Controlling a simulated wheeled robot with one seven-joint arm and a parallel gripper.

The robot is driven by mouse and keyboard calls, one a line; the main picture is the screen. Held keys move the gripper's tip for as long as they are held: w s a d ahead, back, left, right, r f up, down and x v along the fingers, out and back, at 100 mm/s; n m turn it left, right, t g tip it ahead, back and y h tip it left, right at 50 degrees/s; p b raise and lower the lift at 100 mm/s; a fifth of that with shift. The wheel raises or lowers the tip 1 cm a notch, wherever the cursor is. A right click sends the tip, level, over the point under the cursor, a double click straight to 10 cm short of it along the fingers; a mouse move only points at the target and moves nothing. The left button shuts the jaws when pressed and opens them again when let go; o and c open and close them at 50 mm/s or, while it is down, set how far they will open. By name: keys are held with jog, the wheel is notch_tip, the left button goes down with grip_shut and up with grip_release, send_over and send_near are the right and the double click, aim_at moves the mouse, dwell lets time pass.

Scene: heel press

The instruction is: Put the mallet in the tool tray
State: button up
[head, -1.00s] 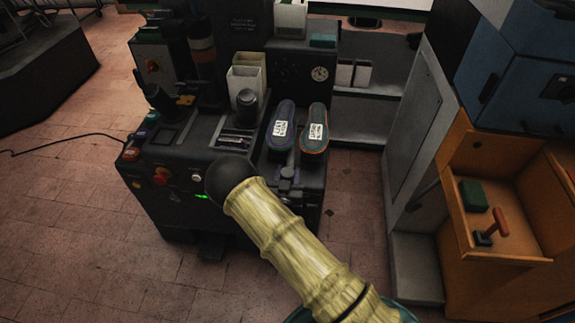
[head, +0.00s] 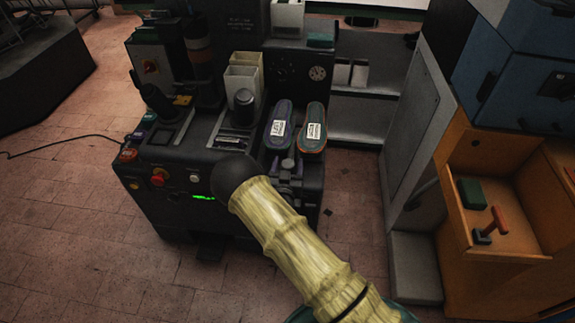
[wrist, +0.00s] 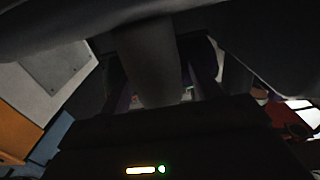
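A mallet-like tool with an orange-red handle and a dark head (head: 483,238) lies in an open orange tray (head: 527,257) at the right of the head view. I cannot tell whether this is the tool tray. My arm, in a pale yellow sleeve, reaches up from the bottom and ends in a dark rounded part in front of the press. My gripper's fingers are hidden in the head view. The wrist view is very dark, with a grey cylinder (wrist: 150,65) between dark upright shapes. I cannot make out the fingers or anything held.
A dark press (head: 168,203) stands ahead with knobs, buttons and two labelled shoes (head: 277,128) (head: 313,130). A green block (head: 472,194) lies in the orange tray. A grey cabinet (head: 412,150) stands between press and tray.

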jog(key=shift+r, duration=0.15)
jog(key=s, duration=1.2)
jog(key=shift+a+p, duration=0.15)
jog(key=shift+p, duration=0.2)
